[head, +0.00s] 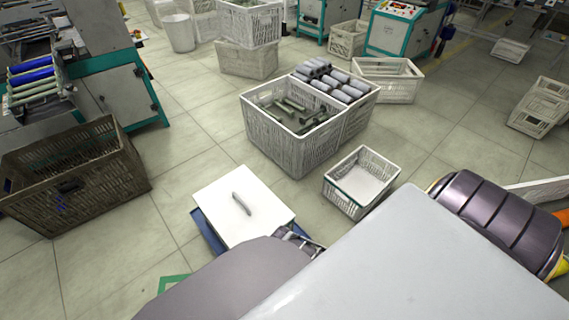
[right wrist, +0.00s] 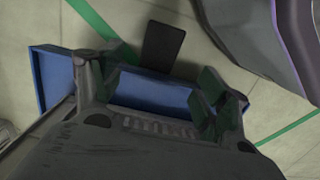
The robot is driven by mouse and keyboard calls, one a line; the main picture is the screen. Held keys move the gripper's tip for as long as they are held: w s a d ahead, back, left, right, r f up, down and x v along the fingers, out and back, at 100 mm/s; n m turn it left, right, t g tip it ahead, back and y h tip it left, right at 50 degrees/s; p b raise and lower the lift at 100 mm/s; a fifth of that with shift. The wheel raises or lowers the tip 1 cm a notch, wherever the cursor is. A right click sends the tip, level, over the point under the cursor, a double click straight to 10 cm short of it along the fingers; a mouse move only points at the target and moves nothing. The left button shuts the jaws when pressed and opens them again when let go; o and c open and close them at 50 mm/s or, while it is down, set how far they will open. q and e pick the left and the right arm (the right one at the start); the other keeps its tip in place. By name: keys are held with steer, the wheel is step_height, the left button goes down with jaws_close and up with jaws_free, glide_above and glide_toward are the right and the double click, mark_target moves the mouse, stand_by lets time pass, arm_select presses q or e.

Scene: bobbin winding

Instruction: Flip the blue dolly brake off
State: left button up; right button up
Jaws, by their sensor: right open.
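The blue dolly (right wrist: 150,92) lies under my right gripper in the right wrist view. A flat black pedal (right wrist: 163,46), which looks like the brake, sticks out from the dolly's edge over the floor. My right gripper (right wrist: 166,68) is open, with one finger on each side of the pedal's line. I cannot tell whether it touches anything. In the head view, the dolly (head: 207,232) shows as a blue edge under a white lidded box (head: 225,208) with a grey handle. Part of my right gripper (head: 299,239) shows beside the box's near right corner. The pedal is hidden there. My left gripper is not in view.
A small white crate (head: 345,200) stands right of the dolly. A larger crate (head: 290,157) with grey rolls and green parts stands behind it. A brown crate (head: 127,167) is at left. Open tiled floor lies between the dolly and the brown crate.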

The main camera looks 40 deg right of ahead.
steer(key=shift+w+r, duration=0.2)
steer(key=shift+r, duration=1.45)
arm_select(q)
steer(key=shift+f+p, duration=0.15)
steer(key=shift+p, duration=0.2)
arm_select(e)
steer(key=s+a+r+t, duration=0.1)
steer(key=a+r+t, duration=0.1)
steer(key=r, duration=1)
steer(key=s+a+r+n+t+y, duration=0.1)
steer(key=a+r, duration=0.3)
steer(key=r, duration=0.9)
steer(key=shift+a+r+n+t+y, duration=0.3)
steer(key=shift+a+t, duration=0.05)
steer(key=shift+t, duration=0.25)
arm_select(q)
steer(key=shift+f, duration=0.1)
arm_select(e)
steer(key=shift+s, duration=0.1)
